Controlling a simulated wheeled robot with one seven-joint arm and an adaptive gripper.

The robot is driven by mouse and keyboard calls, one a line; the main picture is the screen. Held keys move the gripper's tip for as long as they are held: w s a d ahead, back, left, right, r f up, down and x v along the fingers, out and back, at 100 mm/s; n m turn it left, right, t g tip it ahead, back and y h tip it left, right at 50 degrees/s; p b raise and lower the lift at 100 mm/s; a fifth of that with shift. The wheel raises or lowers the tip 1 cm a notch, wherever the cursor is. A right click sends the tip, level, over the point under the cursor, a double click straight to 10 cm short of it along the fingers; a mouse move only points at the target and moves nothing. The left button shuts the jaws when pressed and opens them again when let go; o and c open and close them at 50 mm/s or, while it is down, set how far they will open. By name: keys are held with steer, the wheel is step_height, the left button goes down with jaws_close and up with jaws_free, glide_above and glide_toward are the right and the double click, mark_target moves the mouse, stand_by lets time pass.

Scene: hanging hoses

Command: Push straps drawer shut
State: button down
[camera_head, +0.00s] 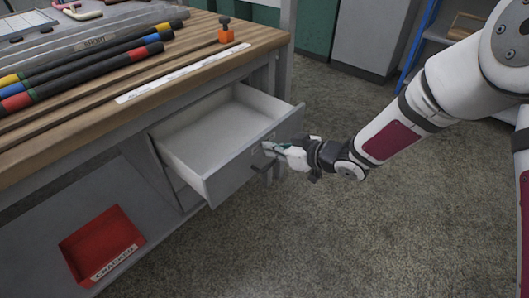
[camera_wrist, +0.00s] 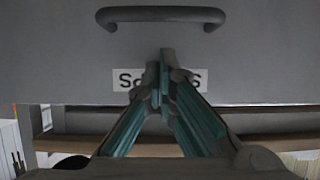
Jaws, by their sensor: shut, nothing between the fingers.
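The grey drawer (camera_head: 225,165) stands pulled out of the workbench in the head view. It looks empty inside. Its front (camera_wrist: 60,60) fills the upper part of the wrist view, with a dark bar handle (camera_wrist: 160,14) and a white label (camera_wrist: 125,79). My fingers hide the middle of the label, so only its end letters show. My gripper (camera_head: 270,148) is shut and empty, with its tips at the drawer front beside the handle. In the wrist view the teal-sided fingers (camera_wrist: 165,65) meet over the label. I cannot tell whether they touch the front.
The wooden benchtop (camera_head: 150,90) above holds several dark hoses with coloured bands (camera_head: 90,65), a white ruler-like strip (camera_head: 180,72) and an orange item (camera_head: 226,35). A red bin (camera_head: 100,240) labelled "CRACKED" sits on the lower shelf. The floor (camera_head: 330,230) in front is clear.

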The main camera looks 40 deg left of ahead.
steer(key=shift+w+a+p, duration=0.15)
steer(key=shift+a+p, duration=0.1)
steer(key=shift+a, duration=2.05)
steer(key=shift+w+a+p, duration=0.15)
steer(key=shift+a+p, duration=0.05)
steer(key=shift+a, duration=2.05)
steer(key=shift+w+a+p, duration=0.15)
steer(key=shift+a+p, duration=0.1)
steer(key=shift+a, duration=2.05)
steer(key=shift+w+a+p, duration=0.2)
steer(key=shift+a+p, duration=0.7)
steer(key=shift+a, duration=1.4)
steer(key=shift+w+a+p, duration=0.2)
steer(key=shift+a+p, duration=0.7)
steer(key=shift+a, duration=1.4)
steer(key=shift+s+d+b, duration=0.2)
steer(key=shift+d+b, duration=0.05)
steer(key=shift+d, duration=2.25)
steer(key=shift+s+d+b, duration=0.2)
steer(key=shift+d+b, duration=0.05)
steer(key=shift+d, duration=2.25)
